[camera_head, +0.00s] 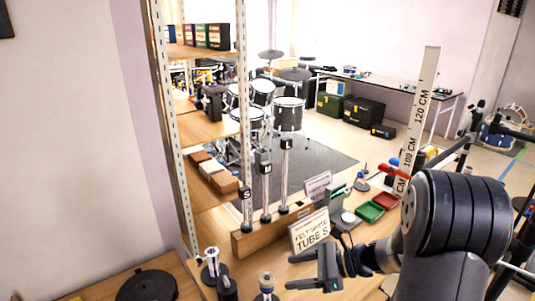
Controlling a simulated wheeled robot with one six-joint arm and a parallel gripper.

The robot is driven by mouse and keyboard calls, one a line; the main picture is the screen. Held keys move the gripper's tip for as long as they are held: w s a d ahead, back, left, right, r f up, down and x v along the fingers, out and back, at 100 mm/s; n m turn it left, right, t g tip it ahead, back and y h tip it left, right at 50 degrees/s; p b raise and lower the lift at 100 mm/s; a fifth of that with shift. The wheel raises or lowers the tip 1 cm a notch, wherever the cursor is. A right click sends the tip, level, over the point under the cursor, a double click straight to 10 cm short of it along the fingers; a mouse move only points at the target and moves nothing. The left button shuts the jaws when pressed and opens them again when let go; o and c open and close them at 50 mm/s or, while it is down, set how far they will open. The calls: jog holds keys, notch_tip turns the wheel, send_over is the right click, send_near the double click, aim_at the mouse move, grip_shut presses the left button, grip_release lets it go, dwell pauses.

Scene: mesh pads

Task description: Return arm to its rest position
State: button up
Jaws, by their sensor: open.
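My arm comes in at the right, with its large dark rounded link (452,215) in front of the bench. It bends down and left to my gripper (297,271), low in the middle of the picture. The two grey fingers point left and stand apart with nothing seen between them. My gripper is over the wooden bench, in front of a white sign (311,232) that reads TUBE S. I cannot tell its exact height above the bench.
A wooden block (283,231) bears upright tubes marked S, M and L behind my gripper. Small metal posts (212,262) stand at the left front. Green tray (370,211) and red tray (385,201) lie near a tall ruler (418,110). A shelf rack (205,128) rises at left.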

aim_at(268, 275)
jog(key=x, duration=0.6)
jog(key=shift+a, duration=0.2)
jog(key=shift+r+p, duration=0.5)
jog(key=shift+p, duration=0.1)
jog(key=shift+d+r+p, duration=0.1)
jog(key=shift+r+p, duration=0.2)
jog(key=shift+r, duration=0.15)
jog(key=shift+f, duration=0.15)
